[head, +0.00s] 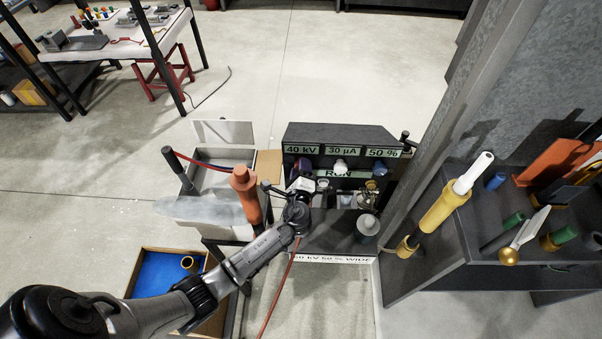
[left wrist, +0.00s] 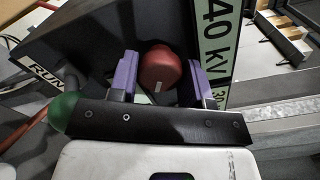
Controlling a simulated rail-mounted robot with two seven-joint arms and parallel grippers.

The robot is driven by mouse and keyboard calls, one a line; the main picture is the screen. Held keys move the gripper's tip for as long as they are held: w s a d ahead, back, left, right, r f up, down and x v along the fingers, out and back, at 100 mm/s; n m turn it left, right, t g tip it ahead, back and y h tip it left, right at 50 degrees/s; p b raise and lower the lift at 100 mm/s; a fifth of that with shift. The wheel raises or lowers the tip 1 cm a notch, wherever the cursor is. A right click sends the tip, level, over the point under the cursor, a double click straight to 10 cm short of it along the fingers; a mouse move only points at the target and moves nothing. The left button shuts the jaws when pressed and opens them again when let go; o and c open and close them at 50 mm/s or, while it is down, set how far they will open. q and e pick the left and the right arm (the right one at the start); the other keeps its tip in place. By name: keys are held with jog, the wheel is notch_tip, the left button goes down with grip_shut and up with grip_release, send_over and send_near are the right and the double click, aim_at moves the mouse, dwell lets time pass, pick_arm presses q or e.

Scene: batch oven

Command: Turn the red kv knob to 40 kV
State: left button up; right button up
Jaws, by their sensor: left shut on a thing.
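The red kV knob (left wrist: 161,68) sits on the dark panel below the 40 kV label in the left wrist view, with a small white mark on its face. My left gripper (left wrist: 160,75) has its two purple fingers shut on either side of the knob. In the head view my left gripper (head: 302,178) reaches the left part of the control box (head: 335,134) and hides most of the knob. The label (head: 300,150) above it reads 40 kV. My right gripper is not in view.
Beside it are labels reading 30 µA (head: 342,150) and 50 % (head: 383,153), with other knobs below. An orange-handled tool (head: 246,195) stands close left of my arm. A dark shelf with tools (head: 480,220) is at right, and a blue-lined box (head: 160,272) at lower left.

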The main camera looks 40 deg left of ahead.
pick_arm(q)
jog(key=shift+n+b, duration=0.7)
jog(key=shift+n, duration=0.2)
